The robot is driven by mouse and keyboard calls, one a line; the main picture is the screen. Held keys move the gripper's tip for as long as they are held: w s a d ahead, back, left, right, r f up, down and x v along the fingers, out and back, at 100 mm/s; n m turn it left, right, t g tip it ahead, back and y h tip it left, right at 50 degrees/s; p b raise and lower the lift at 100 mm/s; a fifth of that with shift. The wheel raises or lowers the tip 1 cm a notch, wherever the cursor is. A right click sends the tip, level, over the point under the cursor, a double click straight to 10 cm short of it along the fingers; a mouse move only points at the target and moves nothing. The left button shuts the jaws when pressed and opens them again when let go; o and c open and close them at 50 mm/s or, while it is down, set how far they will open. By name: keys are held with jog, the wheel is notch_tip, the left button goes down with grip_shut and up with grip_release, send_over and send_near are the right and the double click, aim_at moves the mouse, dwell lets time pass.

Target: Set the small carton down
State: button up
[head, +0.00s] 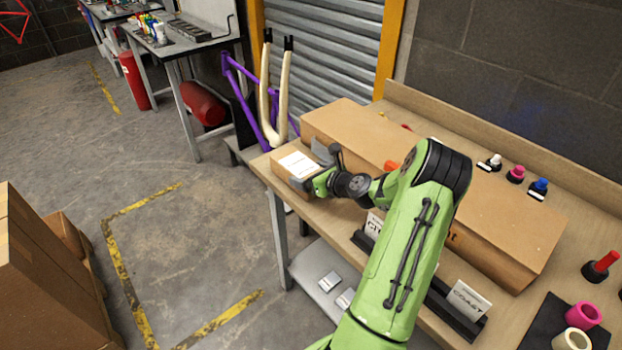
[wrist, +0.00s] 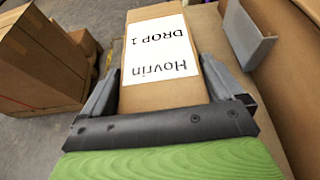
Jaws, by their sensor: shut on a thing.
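The small carton (head: 288,180) is a brown box with a white label on top, at the far left end of the workbench (head: 258,163). In the wrist view the small carton (wrist: 140,98) fills the space between the fingers, and its label reads "Hovrin DROP 1". My gripper (head: 312,180) is shut on it, with one finger on each side. In the wrist view my gripper (wrist: 160,85) has its jaws along the carton's sides. The carton looks level, at or just above the bench top; its underside is hidden, so I cannot tell if it touches.
A long brown carton (head: 345,125) lies along the bench, close to the right of the small carton. A grey plate (wrist: 245,38) stands near my right finger. Label stands (head: 467,300) line the bench's front. Brown boxes (head: 40,275) stand on the floor at left.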

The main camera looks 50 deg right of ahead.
jog(key=shift+f, duration=0.1)
jog(key=o, duration=1)
jog(key=shift+f, duration=0.15)
jog(key=shift+o, duration=0.2)
